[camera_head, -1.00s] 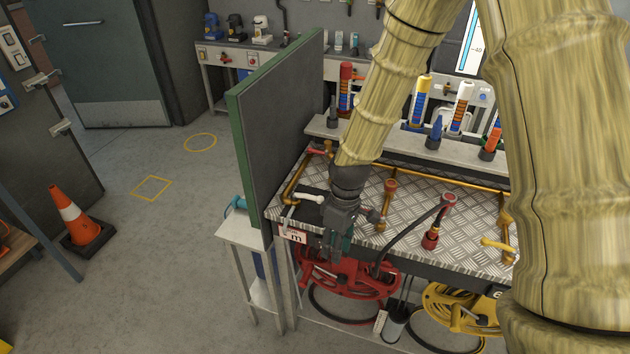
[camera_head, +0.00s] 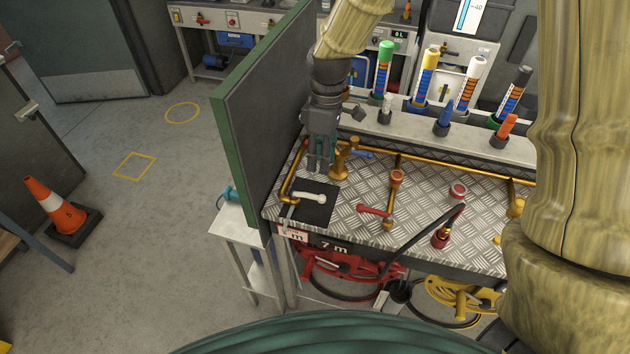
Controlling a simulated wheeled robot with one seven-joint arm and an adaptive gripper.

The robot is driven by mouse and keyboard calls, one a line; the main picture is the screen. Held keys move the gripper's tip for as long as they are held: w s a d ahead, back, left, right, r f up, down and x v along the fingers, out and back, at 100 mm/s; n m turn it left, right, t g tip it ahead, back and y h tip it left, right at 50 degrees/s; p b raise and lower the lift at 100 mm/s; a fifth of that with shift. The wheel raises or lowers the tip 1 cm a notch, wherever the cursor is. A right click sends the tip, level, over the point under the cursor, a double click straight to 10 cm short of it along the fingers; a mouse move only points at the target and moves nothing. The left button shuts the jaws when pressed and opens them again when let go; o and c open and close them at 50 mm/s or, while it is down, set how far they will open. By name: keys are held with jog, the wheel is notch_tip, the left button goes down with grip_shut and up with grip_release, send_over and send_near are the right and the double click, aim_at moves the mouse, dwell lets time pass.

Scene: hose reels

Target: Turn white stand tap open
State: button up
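The white tap lever (camera_head: 310,197) lies over a black square mat (camera_head: 318,213) at the left end of the checker-plate bench. A brass pipe runs at the mat's left side. My gripper (camera_head: 319,168) points down above the back of the mat, behind the white lever and apart from it in the picture. Its fingers look close together, but whether they are open or shut is too small to tell. Nothing is seen held in it.
A green-edged dark panel (camera_head: 262,110) stands close on the left. A brass post (camera_head: 342,160) is just right of my gripper. A red lever (camera_head: 374,211), a black hose (camera_head: 425,227) and a red nozzle (camera_head: 441,237) are farther right. Coloured bottles stand on the rear shelf.

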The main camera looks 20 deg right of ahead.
aim_at(317, 196)
jog(key=shift+s+a+f+p, duration=0.3)
jog(key=shift+f+p, duration=0.2)
jog(key=shift+f, duration=1.15)
jog(key=shift+s+a+f+p, duration=0.2)
jog(key=shift+f+p, duration=0.35)
jog(key=shift+f, duration=1.1)
jog(key=shift+s+a+f+p, duration=0.2)
jog(key=shift+s+f+p, duration=0.25)
jog(key=shift+f, duration=1.2)
jog(key=shift+w, duration=0.15)
grip_shut()
